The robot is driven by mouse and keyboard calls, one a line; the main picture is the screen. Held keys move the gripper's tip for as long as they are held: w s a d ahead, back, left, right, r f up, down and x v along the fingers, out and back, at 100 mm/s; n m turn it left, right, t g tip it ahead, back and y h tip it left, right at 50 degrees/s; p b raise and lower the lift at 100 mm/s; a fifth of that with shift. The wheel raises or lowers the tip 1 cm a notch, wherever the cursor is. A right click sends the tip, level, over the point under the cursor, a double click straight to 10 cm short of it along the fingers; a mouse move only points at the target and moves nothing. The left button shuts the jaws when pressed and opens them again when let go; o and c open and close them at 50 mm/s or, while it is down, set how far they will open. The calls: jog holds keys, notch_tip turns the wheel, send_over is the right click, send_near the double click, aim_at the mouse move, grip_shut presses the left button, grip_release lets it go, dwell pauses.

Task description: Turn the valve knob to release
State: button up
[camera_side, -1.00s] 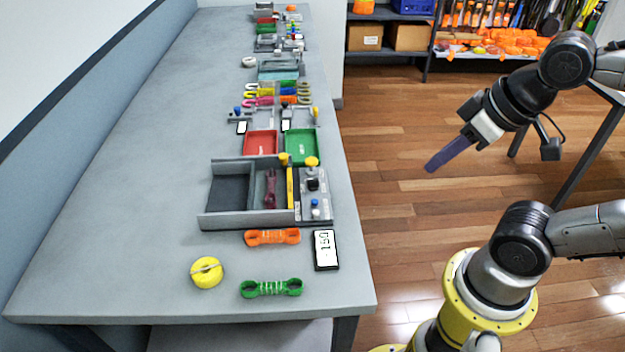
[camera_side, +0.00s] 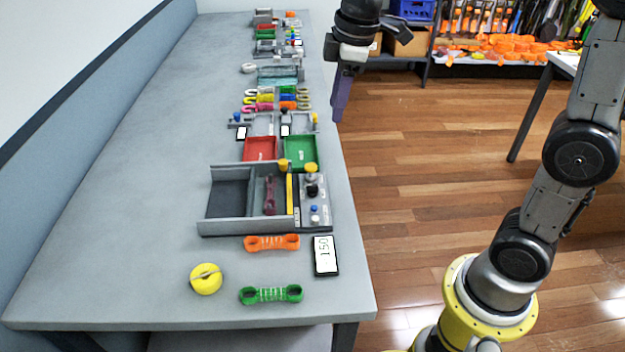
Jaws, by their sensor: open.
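A grey control panel (camera_side: 322,218) forms the right side of a grey tray fixture on the table. It carries a yellow knob (camera_side: 311,170), a black knob (camera_side: 312,191) and a small blue knob (camera_side: 314,208). I cannot tell which of these is the valve knob. A white display (camera_side: 326,255) in front of the panel reads 150. My gripper (camera_side: 338,112) has purple-blue fingers pointing down. It appears near the table's right edge, above and right of the panel in the picture, apart from the knobs. It is open and seen nearly edge-on, with nothing visible in it.
An orange strap (camera_side: 272,242), a green strap (camera_side: 271,294) and a yellow disc (camera_side: 206,279) lie at the near end of the table (camera_side: 130,250). Red (camera_side: 261,148) and green (camera_side: 301,152) trays sit behind the fixture. The table's left side is clear.

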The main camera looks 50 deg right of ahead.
jog(key=g, duration=0.2)
send_over(312, 185)
notch_tip(312, 185, down, 8)
notch_tip(312, 185, down, 14)
jog(key=shift+d+f, duration=0.1)
jog(key=shift+f, duration=0.05)
grip_shut()
